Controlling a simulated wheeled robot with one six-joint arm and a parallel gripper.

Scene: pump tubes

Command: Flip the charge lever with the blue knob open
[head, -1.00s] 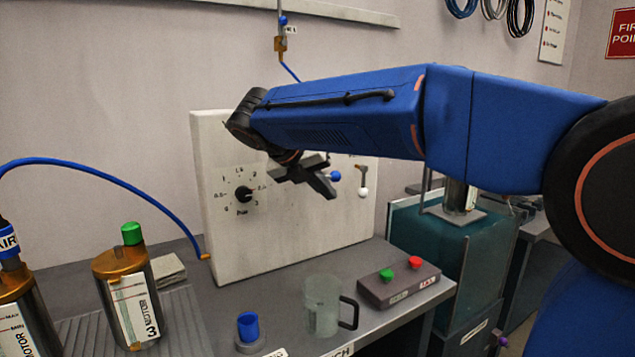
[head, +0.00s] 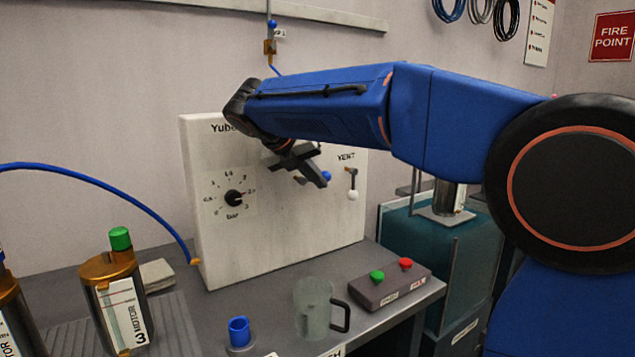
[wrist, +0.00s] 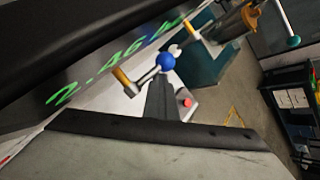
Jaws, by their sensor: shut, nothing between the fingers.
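The charge lever's blue knob (head: 326,176) shows on the white panel's right part, partly behind my gripper (head: 314,177). In the wrist view the blue knob (wrist: 166,61) is at the end of a grey rod (wrist: 145,75), with an amber piece at the rod's other end. My gripper is shut and empty, in front of the panel. In the wrist view its grey finger (wrist: 160,98) points up towards the knob, and the tip appears right at the knob's lower side. I cannot tell whether they touch. The lever's base is hidden in the head view.
The white-knobbed vent lever (head: 353,195) is just right of the blue knob. A pressure dial (head: 234,198) is on the panel's left.

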